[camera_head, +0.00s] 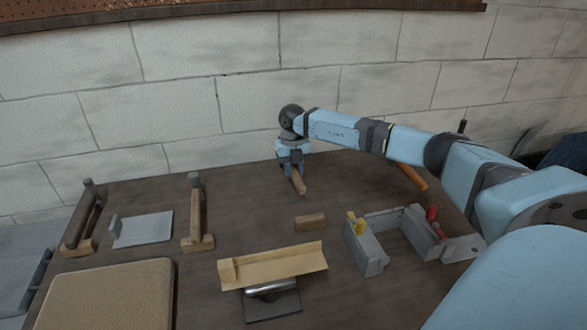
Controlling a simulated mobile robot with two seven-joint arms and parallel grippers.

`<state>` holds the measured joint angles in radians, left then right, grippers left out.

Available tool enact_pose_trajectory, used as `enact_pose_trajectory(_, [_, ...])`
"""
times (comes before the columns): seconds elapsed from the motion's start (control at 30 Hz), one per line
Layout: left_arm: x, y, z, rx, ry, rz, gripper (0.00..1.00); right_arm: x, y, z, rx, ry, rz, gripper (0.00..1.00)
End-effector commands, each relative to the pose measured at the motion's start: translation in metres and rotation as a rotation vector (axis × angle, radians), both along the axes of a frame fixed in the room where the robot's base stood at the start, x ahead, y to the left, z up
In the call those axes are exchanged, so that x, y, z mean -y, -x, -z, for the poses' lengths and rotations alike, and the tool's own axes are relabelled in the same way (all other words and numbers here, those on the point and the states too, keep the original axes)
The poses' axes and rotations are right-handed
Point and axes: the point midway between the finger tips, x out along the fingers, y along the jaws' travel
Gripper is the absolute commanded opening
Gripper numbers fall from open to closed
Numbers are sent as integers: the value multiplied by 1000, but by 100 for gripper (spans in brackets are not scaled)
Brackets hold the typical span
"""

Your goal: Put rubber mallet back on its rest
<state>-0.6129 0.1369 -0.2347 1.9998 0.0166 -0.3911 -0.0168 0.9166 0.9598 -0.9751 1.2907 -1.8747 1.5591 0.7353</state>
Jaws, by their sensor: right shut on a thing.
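My right gripper (293,170) points down at the back middle of the bench, near the wall. It is shut on a tan wooden handle (299,184), which slants toward the front. I take this for the rubber mallet; its head is not visible, and I cannot tell whether it touches the bench. I cannot tell for sure which fixture is the mallet's rest. My left gripper is not in view.
A grey plate (145,229) lies between the stands. In front are a woven tan pad (105,292), a pale wooden channel piece (275,266) and a small wood block (310,222). A grey clamp fixture (364,247) and an orange handle (412,177) are at right. The back left is clear.

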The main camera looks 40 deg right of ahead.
Motion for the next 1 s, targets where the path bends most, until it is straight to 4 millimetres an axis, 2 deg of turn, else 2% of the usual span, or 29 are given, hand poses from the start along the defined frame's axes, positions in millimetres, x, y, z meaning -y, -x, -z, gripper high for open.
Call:
enact_pose_trajectory(0.8, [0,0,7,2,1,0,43,0,0,16,1,0,0,0])
enact_pose_trajectory(0.83, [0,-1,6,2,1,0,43,0,0,16,1,0,0,30])
enact_pose_trajectory(0.93, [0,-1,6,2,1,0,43,0,0,16,1,0,0,53])
enact_pose_trajectory(1.0, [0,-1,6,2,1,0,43,0,0,16,1,0,0,55])
